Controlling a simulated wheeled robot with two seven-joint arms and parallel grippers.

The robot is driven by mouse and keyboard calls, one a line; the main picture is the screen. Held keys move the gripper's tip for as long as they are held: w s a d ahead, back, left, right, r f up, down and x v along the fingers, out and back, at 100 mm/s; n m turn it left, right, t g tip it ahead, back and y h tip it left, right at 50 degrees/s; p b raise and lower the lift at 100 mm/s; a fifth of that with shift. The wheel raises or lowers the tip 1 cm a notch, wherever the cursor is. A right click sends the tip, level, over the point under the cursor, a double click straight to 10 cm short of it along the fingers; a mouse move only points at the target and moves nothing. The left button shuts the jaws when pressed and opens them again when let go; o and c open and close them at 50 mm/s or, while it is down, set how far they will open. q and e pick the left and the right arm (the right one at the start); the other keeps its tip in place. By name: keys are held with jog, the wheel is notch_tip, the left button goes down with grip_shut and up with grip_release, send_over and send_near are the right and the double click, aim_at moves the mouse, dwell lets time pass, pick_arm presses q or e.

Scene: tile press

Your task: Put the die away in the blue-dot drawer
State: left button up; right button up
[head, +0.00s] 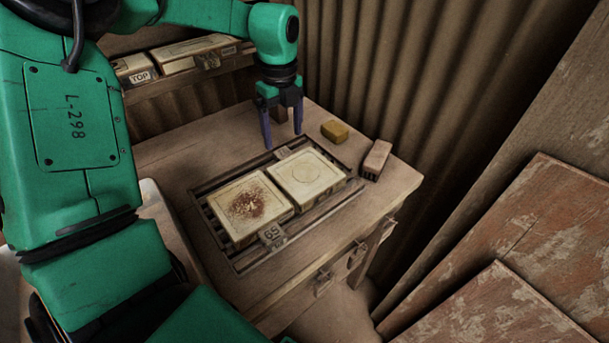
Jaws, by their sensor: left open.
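My left gripper (283,138) points down over the back of the wooden bench, its two dark blue fingers apart. A small brown block (280,113) shows between or just behind the fingers; I cannot tell whether they touch it. Two square cream plates (307,174) lie side by side in a slatted rack, the left one (247,207) with a rusty stain. I cannot tell for sure which piece is the die. Drawer fronts with pulls (323,284) show along the bench front; no blue dot is visible. My right gripper is out of view.
A yellow block (335,131) and a brown brick-like block (376,160) lie at the bench's right end. A tag reading 65 (272,235) sits at the rack's front. A shelf behind holds boxes, one marked TOP (139,76). Worn wooden boards (540,250) lean at the right.

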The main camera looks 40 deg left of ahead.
aim_at(282, 151)
pick_arm(q)
jog(key=f, duration=0.5)
jog(key=shift+a+f+p, duration=0.35)
jog(key=shift+r, duration=0.1)
grip_shut()
dwell(0.8)
